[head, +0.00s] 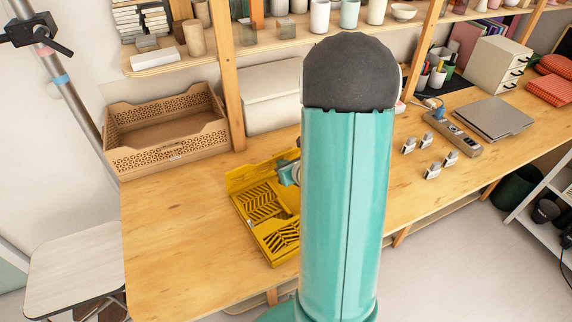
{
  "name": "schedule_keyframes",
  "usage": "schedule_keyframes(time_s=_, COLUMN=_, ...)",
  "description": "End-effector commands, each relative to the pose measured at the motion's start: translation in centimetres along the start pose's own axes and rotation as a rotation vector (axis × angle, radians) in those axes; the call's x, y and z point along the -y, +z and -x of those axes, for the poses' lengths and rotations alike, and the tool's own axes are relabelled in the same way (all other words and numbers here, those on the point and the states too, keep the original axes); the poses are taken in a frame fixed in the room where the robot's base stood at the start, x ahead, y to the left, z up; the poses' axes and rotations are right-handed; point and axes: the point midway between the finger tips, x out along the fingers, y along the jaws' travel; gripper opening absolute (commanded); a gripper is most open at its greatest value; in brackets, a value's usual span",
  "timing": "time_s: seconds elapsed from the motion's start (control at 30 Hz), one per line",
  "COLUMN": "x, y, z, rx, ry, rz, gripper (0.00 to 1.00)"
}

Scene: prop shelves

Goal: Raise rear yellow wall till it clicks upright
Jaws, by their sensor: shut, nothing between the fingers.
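A yellow folding crate (242,212) lies on the wooden table, partly hidden behind my teal arm. Its slotted panels lie low and flat inside it. Its rear yellow wall (245,177) shows as a plain strip rising along the far edge; I cannot tell whether it is fully upright. My gripper (289,172) shows only in part at the left of the arm, close to the right part of the rear wall. It is shut and holds nothing. Its fingertips and any contact with the wall are hard to make out.
A brown perforated crate (165,155) stands at the back left, beside a wooden shelf post (232,95) and a white box (272,95). Several small metal items (432,171) and a grey laptop (493,118) lie to the right. The table's left front is clear.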

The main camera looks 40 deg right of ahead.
Motion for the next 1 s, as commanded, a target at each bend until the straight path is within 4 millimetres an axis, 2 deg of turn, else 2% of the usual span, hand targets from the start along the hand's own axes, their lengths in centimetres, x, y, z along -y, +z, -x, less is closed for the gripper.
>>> schedule_keyframes(time_s=0.47, x=-0.4, y=0.0, z=0.2, rx=-0.005, ry=0.0, rz=-0.001, gripper=0.0)
schedule_keyframes(time_s=0.87, x=-0.3, y=1.3, z=-0.5, rx=-0.204, ry=0.001, rz=0.005, gripper=0.0)
schedule_keyframes(time_s=1.0, x=-0.2, y=2.2, z=-1.3, rx=-0.21, ry=0.0, rz=0.002, gripper=0.0)
